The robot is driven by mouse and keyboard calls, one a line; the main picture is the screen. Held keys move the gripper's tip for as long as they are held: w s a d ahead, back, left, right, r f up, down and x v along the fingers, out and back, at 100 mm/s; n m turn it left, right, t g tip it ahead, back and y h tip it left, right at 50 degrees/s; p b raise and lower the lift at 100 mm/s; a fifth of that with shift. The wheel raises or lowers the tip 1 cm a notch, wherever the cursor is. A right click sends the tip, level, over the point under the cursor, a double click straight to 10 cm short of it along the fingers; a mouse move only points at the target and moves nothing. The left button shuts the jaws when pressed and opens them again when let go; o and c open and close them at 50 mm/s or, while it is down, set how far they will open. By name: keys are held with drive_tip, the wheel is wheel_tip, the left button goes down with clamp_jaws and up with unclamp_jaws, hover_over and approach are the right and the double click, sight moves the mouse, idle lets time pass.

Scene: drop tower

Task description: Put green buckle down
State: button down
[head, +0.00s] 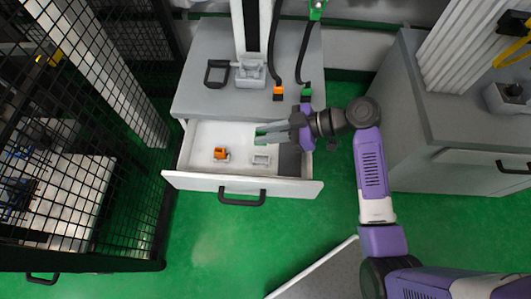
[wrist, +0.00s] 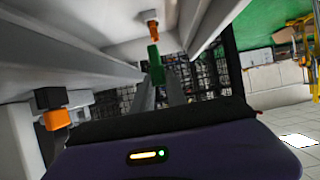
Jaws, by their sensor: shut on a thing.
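My gripper (head: 262,134) is over the open drawer and points left. It is shut on the green buckle (wrist: 155,64), which shows between the fingertips in the wrist view. In the head view the buckle is partly hidden by the fingers and appears as a pale green strip. Below and beside my fingertips, an empty-looking small white holder (head: 261,159) stands on the drawer floor. An orange buckle (head: 220,154) sits at a similar white holder to its left; orange also shows beyond my fingers in the wrist view (wrist: 153,32).
The white drawer (head: 200,182) is pulled out of the grey cabinet (head: 196,100). An orange clip (head: 278,91) and a green clip (head: 306,92) hang on black straps above it. A black mesh fence (head: 70,130) stands left, another grey cabinet (head: 450,125) right.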

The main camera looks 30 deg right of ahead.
drive_tip(key=b, duration=0.1)
hover_over(266, 160)
wheel_tip(266, 160, down, 11)
drive_tip(key=shift+a+f, duration=0.1)
drive_tip(key=shift+f, duration=0.1)
drive_tip(key=shift+f, duration=0.15)
drive_tip(key=c, duration=1.3)
unclamp_jaws()
drive_tip(key=shift+c, duration=0.2)
drive_tip(key=shift+r, duration=0.3)
drive_tip(key=v, duration=1.2)
drive_tip(key=shift+f, duration=0.1)
